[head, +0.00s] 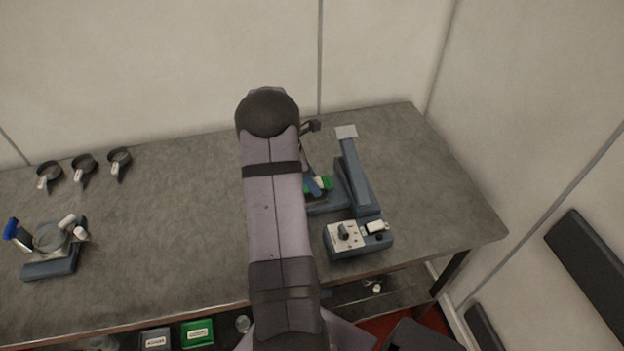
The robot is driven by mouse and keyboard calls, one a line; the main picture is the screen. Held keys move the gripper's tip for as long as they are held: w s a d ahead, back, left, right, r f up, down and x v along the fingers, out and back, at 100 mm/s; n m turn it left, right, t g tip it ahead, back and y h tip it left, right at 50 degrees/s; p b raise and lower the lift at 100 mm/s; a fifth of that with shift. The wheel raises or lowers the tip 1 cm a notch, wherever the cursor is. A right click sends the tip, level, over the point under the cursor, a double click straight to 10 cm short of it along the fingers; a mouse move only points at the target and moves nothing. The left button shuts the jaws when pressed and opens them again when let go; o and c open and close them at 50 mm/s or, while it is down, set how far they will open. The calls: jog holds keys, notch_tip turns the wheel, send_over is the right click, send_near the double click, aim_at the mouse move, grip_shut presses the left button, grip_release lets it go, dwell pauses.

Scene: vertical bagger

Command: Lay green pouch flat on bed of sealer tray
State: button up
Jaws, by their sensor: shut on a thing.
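The sealer tray (325,208) is the blue-grey bed on the left of the sealer, partly hidden by my arm. The pouch is over or on this bed; I cannot tell whether it touches or lies flat. The sealer's long bar (360,180) and its control box (345,248) stand to the right.
Several tools stand at the left: a scale-like device (52,266) and three dark ring-shaped scoops (84,166) at the back. Below the front edge are a green bin (197,333) and a grey bin (156,339). The table's right part (440,190) is clear.

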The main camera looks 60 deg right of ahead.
jog(key=shift+f, duration=0.2)
jog(key=o, duration=1.2)
jog(key=shift+c, duration=1.4)
jog(key=shift+r, duration=0.15)
